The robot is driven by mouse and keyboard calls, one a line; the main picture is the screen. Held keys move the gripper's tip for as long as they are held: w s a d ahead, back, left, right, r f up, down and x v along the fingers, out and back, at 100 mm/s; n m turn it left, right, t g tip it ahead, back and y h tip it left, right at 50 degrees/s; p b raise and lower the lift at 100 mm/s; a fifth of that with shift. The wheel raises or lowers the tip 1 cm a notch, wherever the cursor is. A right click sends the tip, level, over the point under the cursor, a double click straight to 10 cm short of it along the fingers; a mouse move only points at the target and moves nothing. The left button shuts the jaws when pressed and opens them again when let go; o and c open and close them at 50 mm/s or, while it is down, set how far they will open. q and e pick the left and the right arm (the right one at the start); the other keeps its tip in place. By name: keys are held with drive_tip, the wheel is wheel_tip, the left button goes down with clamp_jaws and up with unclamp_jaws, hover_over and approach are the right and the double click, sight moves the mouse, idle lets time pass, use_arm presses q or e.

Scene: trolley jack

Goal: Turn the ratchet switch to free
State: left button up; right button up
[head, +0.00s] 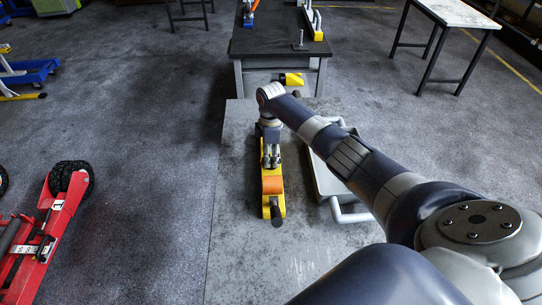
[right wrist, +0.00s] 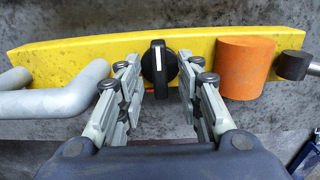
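The ratchet switch is a black knob (right wrist: 159,68) with a white line, set on the side of a yellow bar (right wrist: 60,50). The white line stands upright in the right wrist view. My right gripper (right wrist: 160,88) is open, with one finger on each side of the knob and a small gap to each. I cannot tell how deep the fingertips reach. In the head view my right gripper (head: 271,155) is above the yellow tool (head: 274,199), and the knob is hidden there. My left gripper is not in view.
An orange cylinder (right wrist: 245,67) and a dark tip (right wrist: 292,65) sit right of the knob; a bent grey handle (right wrist: 60,95) is at left. The tool lies on a grey table (head: 235,150). A light case with a handle (head: 350,214) lies under my arm. A red trolley jack (head: 45,235) is on the floor.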

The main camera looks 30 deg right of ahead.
wheel_tip(320, 180, up, 12)
drive_tip(key=shift+f, duration=0.25)
idle(0.6)
